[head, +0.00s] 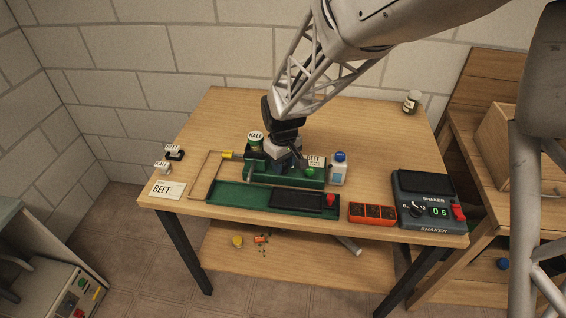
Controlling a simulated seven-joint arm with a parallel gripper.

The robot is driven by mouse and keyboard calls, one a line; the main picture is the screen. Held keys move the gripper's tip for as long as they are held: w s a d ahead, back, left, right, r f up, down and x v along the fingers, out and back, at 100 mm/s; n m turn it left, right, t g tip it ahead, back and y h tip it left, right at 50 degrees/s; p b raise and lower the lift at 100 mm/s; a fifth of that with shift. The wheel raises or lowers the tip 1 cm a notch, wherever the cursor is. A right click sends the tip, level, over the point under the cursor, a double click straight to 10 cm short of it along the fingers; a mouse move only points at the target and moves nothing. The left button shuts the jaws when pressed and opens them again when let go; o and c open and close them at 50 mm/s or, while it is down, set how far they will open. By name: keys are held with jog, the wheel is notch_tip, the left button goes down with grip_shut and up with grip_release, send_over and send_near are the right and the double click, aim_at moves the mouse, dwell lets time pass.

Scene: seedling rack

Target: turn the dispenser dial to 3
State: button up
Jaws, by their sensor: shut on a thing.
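The green dispenser (262,178) stands on the table's middle, behind a long green tray (225,197). A green can labelled KALE (256,142) stands at its left end, and a green knob or button (310,173) shows at its right front. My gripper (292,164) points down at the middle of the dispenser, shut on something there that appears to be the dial. The fingers and wrist cover the dial, so its pointer and numbers cannot be read.
A white bottle with a blue cap (339,169) stands close to the dispenser's right. An orange tray (372,214) and a dark shaker (425,200) reading 0 s are at the right. Label cards (167,189) lie at the left.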

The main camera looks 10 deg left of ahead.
jog(key=o, duration=0.9)
jog(key=shift+r, duration=3.9)
